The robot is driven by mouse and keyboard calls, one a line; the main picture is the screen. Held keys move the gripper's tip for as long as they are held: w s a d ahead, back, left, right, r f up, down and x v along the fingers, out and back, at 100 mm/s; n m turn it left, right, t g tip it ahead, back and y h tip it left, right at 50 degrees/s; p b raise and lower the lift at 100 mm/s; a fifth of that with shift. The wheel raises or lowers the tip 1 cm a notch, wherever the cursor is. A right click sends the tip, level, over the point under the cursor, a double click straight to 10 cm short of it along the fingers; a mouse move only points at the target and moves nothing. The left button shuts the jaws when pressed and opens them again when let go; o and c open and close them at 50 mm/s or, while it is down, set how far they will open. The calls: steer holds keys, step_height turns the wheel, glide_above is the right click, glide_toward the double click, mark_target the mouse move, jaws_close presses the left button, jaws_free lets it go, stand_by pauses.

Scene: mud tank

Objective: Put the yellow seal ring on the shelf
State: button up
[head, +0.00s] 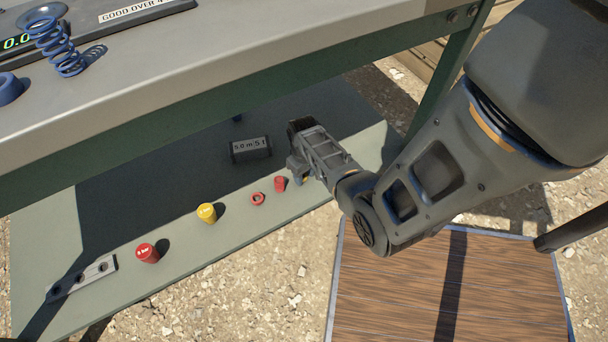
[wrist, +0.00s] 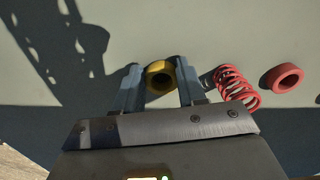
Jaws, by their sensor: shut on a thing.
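The yellow seal ring (wrist: 159,77) sits between the two fingers of my gripper (wrist: 159,84) in the wrist view, with a finger against each side. In the head view my gripper (head: 298,168) is low over the green lower shelf (head: 185,255), beneath the bench top. I cannot tell whether the ring touches the shelf.
A red spring (wrist: 237,86) and red ring (wrist: 285,78) are right of the gripper in the wrist view. The shelf also holds a dark labelled block (head: 250,149), a yellow cap (head: 207,212), a red cap (head: 147,253) and a holed bar (head: 82,278). The bench top (head: 200,68) overhangs.

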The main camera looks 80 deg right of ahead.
mark_target(304, 177)
steer(key=shift+f, duration=0.15)
steer(key=o, duration=1)
step_height(304, 177, up, 12)
steer(key=p, duration=0.5)
steer(key=s+a+r+n+t+h, duration=0.1)
steer(key=a+r+n+t+h, duration=0.15)
steer(key=a, duration=0.75)
steer(key=s+a+r+n+t+h, duration=0.15)
steer(key=a+r+t, duration=0.25)
steer(key=a, duration=0.6)
steer(key=s+a+r+n+t+y, duration=0.1)
steer(key=s+a+r+t, duration=0.1)
steer(key=r, duration=0.7)
steer(key=s+a+r+n+t+y, duration=0.1)
steer(key=s+a+r+t, duration=0.1)
steer(key=a+r, duration=0.3)
steer(key=s+a+r+n+t+y, duration=0.1)
steer(key=s+a+r+t+y, duration=0.1)
steer(key=r, duration=1.2)
steer(key=shift+s+a+n+t, duration=0.15)
steer(key=shift+s+a+t, duration=0.1)
steer(key=shift+a+t, duration=0.4)
steer(key=shift+s+a+n+t, duration=0.15)
steer(key=shift+s+a+t, duration=0.1)
steer(key=shift+a+t, duration=0.3)
